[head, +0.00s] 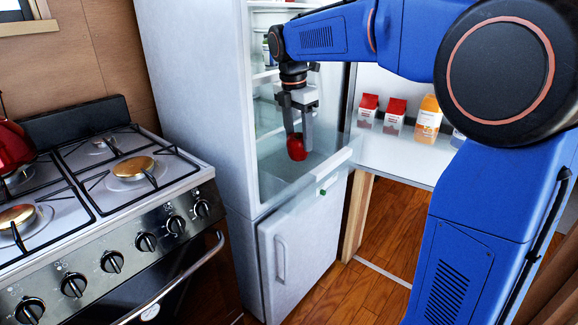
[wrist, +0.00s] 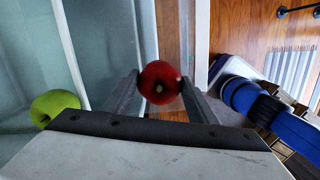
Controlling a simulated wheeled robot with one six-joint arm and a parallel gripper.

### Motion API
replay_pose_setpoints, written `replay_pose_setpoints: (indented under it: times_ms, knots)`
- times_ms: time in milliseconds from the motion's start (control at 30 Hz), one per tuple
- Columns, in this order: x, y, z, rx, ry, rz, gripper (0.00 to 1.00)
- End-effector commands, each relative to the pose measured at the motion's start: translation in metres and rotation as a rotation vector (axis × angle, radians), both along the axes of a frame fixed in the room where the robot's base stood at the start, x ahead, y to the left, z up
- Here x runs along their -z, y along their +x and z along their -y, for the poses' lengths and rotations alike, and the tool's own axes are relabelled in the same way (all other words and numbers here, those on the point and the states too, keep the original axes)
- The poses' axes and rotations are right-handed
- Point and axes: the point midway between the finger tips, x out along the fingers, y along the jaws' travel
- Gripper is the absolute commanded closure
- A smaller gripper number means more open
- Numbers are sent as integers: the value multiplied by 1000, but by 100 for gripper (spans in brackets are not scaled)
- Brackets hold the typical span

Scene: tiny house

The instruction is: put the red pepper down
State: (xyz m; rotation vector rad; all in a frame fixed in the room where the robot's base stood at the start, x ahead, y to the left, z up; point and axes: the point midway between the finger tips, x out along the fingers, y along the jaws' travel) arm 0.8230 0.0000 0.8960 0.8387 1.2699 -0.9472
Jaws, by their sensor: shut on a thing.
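The red pepper (head: 297,147), round and glossy, is held between the two fingers of my gripper (head: 299,138). In the wrist view, wooden floor shows behind the pepper, beside the fridge edge. The pepper appears held up; whether it touches any surface cannot be told.
A green round fruit or vegetable (wrist: 54,106) lies inside the fridge in the wrist view. Red-topped cartons (head: 394,116) and an orange carton (head: 429,119) stand on a white counter (head: 400,153) to the right. A stove (head: 90,190) with a red kettle (head: 13,146) is at left.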

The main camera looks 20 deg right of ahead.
Motion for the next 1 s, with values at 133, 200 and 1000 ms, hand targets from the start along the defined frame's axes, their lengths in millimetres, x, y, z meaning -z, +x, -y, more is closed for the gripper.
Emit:
replay_pose_setpoints:
  times_ms: [133,200,1000]
  knots:
    - [21,-1,0,0,-1,-2,73]
    - [29,-1,0,0,0,-1,73]
    - [124,-1,0,0,0,-2,73]
